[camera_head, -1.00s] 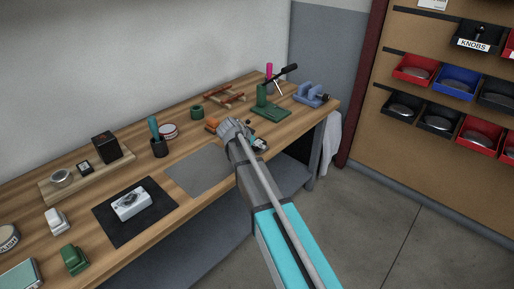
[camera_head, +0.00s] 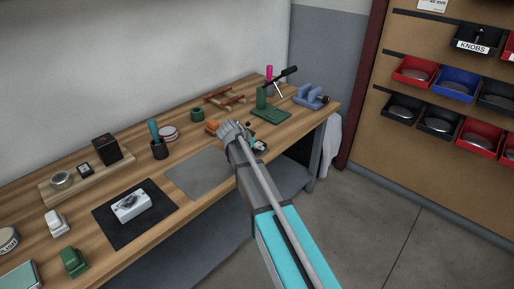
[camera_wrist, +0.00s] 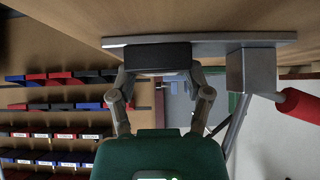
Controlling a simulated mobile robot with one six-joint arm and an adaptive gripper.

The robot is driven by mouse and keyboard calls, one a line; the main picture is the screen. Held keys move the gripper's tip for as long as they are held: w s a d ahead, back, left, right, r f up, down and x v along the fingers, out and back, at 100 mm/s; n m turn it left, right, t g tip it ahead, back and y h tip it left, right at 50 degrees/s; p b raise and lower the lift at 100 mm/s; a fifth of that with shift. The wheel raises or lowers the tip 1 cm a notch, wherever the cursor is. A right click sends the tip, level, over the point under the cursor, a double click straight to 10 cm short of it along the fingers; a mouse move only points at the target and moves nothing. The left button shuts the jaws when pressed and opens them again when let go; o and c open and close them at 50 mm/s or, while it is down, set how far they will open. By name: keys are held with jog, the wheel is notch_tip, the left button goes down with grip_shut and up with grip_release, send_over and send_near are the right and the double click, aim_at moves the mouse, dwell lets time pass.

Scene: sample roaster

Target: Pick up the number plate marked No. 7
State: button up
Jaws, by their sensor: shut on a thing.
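My gripper (camera_wrist: 157,72) shows in the wrist view with its two fingers on either side of a black block (camera_wrist: 157,57), shut on it. The block sits close against a flat grey base (camera_wrist: 225,38) at the bench top. No number or lettering shows on it, so I cannot tell whether it is the No. 7 plate or bears it. In the head view my gripper (camera_head: 234,131) is low over the bench beyond the grey mat, and my own arm hides what it holds.
Beside the block are a grey metal block (camera_wrist: 251,70) and a red handle (camera_wrist: 300,105). On the bench are a grey mat (camera_head: 198,174), an orange item (camera_head: 211,126), a green stand (camera_head: 271,115) and a blue vise (camera_head: 310,96). Bins hang on the right wall.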

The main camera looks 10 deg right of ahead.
jog(key=shift+r, duration=0.1)
jog(key=shift+c, duration=0.2)
notch_tip(320, 180, up, 3)
jog(key=p, duration=0.2)
jog(key=shift+f+p, duration=0.2)
jog(key=shift+p, duration=0.2)
jog(key=s+a+r+p, duration=0.2)
jog(key=s+r+p, duration=0.3)
jog(key=s, duration=0.1)
jog(key=s+a+r+p, duration=0.2)
jog(key=s+r+p, duration=0.3)
jog(key=s, duration=0.2)
jog(key=shift+a, duration=0.25)
jog(key=shift+s+r, duration=0.1)
